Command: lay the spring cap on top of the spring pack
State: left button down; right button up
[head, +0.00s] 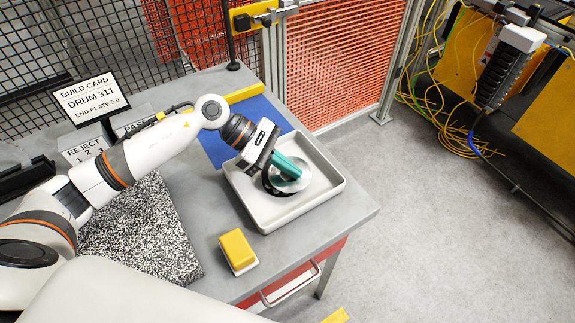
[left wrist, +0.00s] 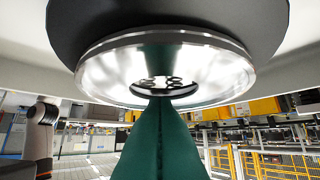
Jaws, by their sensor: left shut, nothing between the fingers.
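A shiny silver round part (head: 293,186), which looks like the spring cap, lies at the white tray (head: 262,222) in the head view. A wider black round part (head: 268,184) shows at its edge. In the left wrist view the silver part (left wrist: 105,72) has a central hole with small dark shapes in it, and the black part (left wrist: 65,22) borders it. I cannot make out the spring pack separately. My left gripper (head: 297,172) has its teal fingers shut and empty over the silver part. Its fingertips (left wrist: 160,99) overlap the hole; contact is unclear. My right gripper is out of view.
A yellow-topped block (head: 238,249) stands on the table in front of the tray. A blue mat (head: 222,146) lies behind the tray, a speckled mat (head: 140,225) to its left. A build card (head: 88,100) and reject sign (head: 84,148) stand at the back left.

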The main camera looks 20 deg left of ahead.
pick_arm(q)
jog(key=shift+f, duration=0.25)
jog(key=shift+a+f+b, duration=0.2)
jog(key=shift+a+b, duration=0.6)
jog(key=shift+b, duration=0.05)
jog(key=shift+s+a+r, duration=0.1)
jog(key=shift+a, duration=0.15)
jog(key=shift+r, duration=0.1)
jog(key=shift+r, duration=0.1)
